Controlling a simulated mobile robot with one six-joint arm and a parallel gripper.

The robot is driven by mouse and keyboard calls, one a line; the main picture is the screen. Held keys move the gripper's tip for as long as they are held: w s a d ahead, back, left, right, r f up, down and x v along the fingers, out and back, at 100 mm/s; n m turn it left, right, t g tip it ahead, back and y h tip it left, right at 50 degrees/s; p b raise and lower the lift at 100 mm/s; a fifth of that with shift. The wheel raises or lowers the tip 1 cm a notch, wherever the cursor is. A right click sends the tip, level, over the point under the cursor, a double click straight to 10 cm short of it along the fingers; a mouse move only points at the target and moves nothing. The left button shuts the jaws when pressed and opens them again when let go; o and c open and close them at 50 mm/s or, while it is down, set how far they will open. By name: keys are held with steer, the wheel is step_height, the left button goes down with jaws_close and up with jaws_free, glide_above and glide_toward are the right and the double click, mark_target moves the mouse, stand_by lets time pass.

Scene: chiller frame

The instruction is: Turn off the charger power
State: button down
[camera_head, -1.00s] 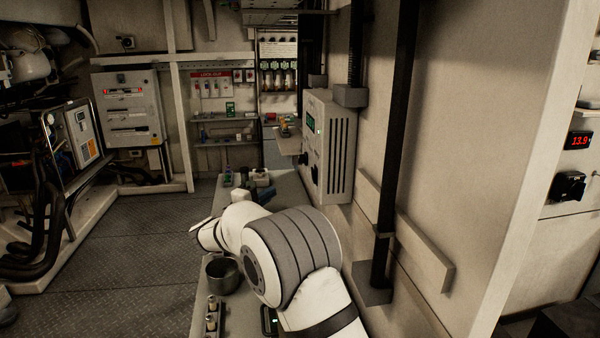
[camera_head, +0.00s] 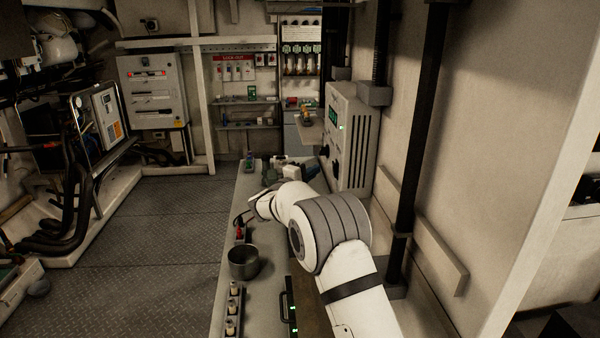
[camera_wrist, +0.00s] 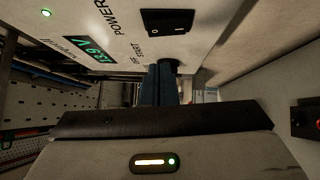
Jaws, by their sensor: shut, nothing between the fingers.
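The charger (camera_head: 357,140) is a pale box with a slotted side, mounted on the right wall beyond my arm; its green display is lit. In the wrist view, the charger's front panel (camera_wrist: 105,18) fills the top, upside down. It has a black power rocker switch (camera_wrist: 167,22) beside the word POWER, a lit green display (camera_wrist: 90,48) and a green lamp (camera_wrist: 46,13). I cannot tell the rocker's position. My gripper (camera_wrist: 160,72) is shut and empty, its fingers below the panel in the picture and apart from the rocker.
A bench (camera_head: 262,285) runs under my arm, with a metal pot (camera_head: 243,262), a strip of small posts (camera_head: 231,312) and small items at its far end. A black vertical post (camera_head: 416,130) stands close on the right. The floor (camera_head: 165,230) on the left is clear.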

mark_target(334, 169)
steer(key=d, duration=0.2)
steer(key=d+p, duration=0.1)
steer(key=shift+w+d+r, duration=0.2)
steer(key=shift+w, duration=0.05)
steer(key=shift+f, duration=0.1)
steer(key=shift+d+r+b, duration=0.2)
steer(key=shift+b, duration=0.45)
steer(key=shift+a, duration=0.1)
